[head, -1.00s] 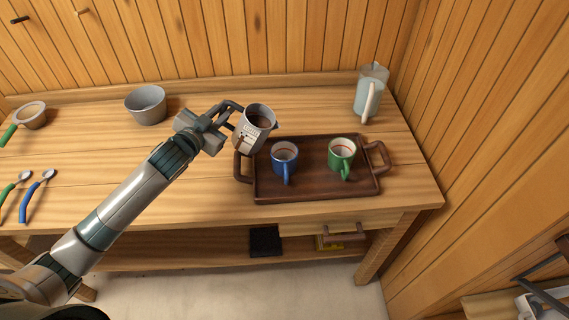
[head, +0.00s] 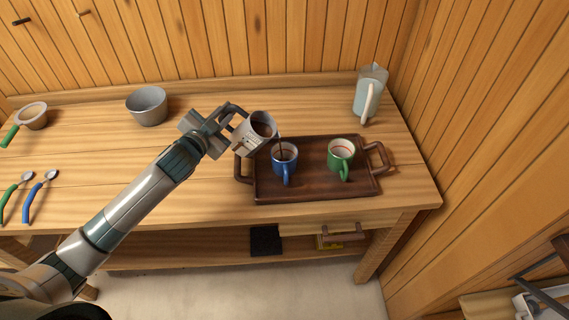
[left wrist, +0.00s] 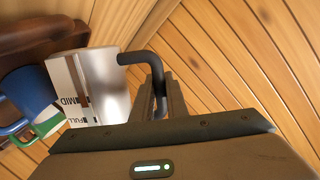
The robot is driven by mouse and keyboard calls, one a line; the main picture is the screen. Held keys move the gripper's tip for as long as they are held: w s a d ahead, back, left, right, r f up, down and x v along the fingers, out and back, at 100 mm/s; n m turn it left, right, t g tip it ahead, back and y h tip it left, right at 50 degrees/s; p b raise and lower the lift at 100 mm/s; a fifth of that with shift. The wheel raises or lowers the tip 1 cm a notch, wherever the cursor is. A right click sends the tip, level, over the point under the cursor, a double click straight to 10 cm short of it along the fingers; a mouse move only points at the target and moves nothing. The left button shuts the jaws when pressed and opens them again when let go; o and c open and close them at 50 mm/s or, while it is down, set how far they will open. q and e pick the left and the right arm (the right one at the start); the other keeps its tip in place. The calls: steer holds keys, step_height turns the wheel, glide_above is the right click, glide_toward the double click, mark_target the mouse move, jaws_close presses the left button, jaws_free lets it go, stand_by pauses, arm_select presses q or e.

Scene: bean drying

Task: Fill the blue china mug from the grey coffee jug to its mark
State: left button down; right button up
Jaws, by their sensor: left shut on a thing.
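The grey coffee jug (head: 252,134) is tilted to the right above the left edge of the tray, with dark coffee inside. A thin dark stream runs from its lip into the blue china mug (head: 286,162). The mug stands upright on the tray; a reddish line shows inside it, and its exact level is too small to tell. My left gripper (head: 232,112) is shut on the jug's dark handle (left wrist: 146,62). In the left wrist view the jug (left wrist: 100,85) shows printed level marks, with the blue mug (left wrist: 25,95) beyond it. My right gripper is out of view.
A green mug (head: 341,154) stands on the brown tray (head: 315,191), right of the blue one. A pale pitcher (head: 368,92) stands at the back right. A grey bowl (head: 147,105), a strainer (head: 32,115) and two spoons lie left. The table's middle left is clear.

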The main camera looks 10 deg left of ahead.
arm_select(q)
steer(key=shift+d+r+m+p, duration=0.25)
steer(key=shift+r+m+p, duration=0.15)
steer(key=shift+p, duration=0.3)
stand_by(0.6)
steer(key=shift+f, duration=0.1)
steer(key=shift+a+f, duration=0.1)
steer(key=shift+a, duration=0.1)
stand_by(0.3)
steer(key=shift+d+r+m+y+p, duration=0.3)
steer(key=shift+d+r+m+p, duration=0.3)
steer(key=shift+p, duration=0.75)
stand_by(1.9)
steer(key=shift+f, duration=0.1)
stand_by(0.3)
steer(key=shift+a+f+n, duration=0.35)
steer(key=shift+a+n, duration=0.1)
steer(key=shift+n, duration=0.05)
stand_by(1.4)
